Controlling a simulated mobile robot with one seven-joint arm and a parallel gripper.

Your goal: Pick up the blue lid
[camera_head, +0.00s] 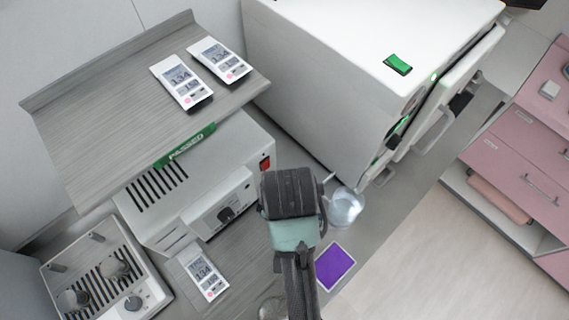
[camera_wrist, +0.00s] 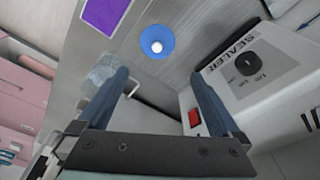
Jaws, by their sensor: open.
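The blue lid (camera_wrist: 157,41), round with a white centre, lies on the grey counter in the wrist view. It sits beyond my gripper (camera_wrist: 160,76), between the lines of the two fingers and apart from them. The gripper is open and empty. In the head view my arm's dark end stands over the counter, and the lid does not show there; the arm seems to hide it. A clear round container (camera_head: 345,207) stands right of my arm; in the wrist view it (camera_wrist: 98,76) shows behind the left finger.
The white sealer (camera_wrist: 250,75) stands close to the right finger. A purple square (camera_head: 336,266) lies on the counter near the container. A large white machine (camera_head: 345,75) stands behind, and a grey shelf (camera_head: 110,120) holds two white meters. Pink drawers (camera_head: 520,165) are at the right.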

